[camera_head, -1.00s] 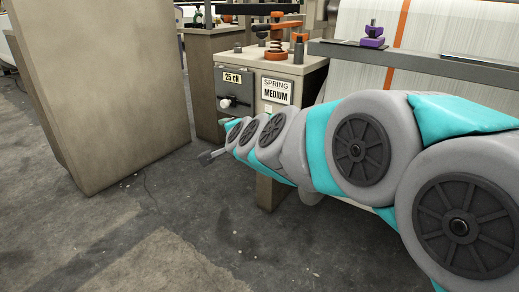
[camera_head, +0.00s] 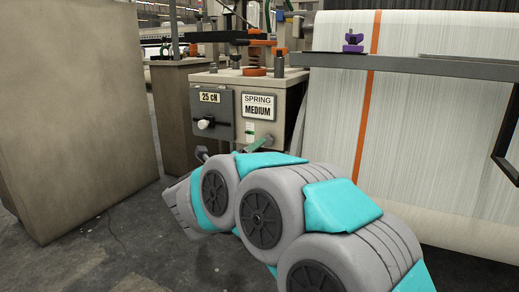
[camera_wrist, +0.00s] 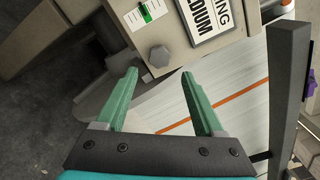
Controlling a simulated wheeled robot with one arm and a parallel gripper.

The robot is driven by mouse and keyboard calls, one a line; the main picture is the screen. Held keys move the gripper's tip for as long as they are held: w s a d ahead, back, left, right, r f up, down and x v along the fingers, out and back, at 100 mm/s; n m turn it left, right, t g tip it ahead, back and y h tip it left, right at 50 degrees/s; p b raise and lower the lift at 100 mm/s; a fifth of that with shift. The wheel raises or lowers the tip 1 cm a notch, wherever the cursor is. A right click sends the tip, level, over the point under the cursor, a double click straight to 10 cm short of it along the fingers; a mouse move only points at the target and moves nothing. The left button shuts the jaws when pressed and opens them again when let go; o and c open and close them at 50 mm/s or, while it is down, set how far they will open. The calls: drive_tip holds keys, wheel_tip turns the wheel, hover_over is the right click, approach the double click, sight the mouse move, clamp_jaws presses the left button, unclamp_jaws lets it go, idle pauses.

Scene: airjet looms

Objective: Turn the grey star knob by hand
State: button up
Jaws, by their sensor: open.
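A grey faceted knob (camera_wrist: 159,56), which I take for the star knob, sits on the beige panel in the wrist view. It is below the green-marked scale and beside the MEDIUM label. My gripper (camera_wrist: 160,74) is open, its two green fingers pointing at the panel. In the picture the knob lies just past the fingertips, between them; I see no contact. In the head view a green finger (camera_head: 259,143) shows below the SPRING MEDIUM label (camera_head: 258,107). I cannot make out the grey knob there.
A pale knob (camera_head: 206,122) sits on the grey 25 cN box (camera_head: 213,100), left of the label. A dark bar (camera_wrist: 289,90) stands at right in the wrist view. A tall beige cabinet (camera_head: 75,110) stands at left; floor shows between it and my arm.

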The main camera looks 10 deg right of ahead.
sight(268, 140)
drive_tip(key=x, duration=0.6)
drive_tip(key=shift+w, duration=0.25)
drive_tip(key=shift+d, duration=0.25)
drive_tip(key=c, duration=1)
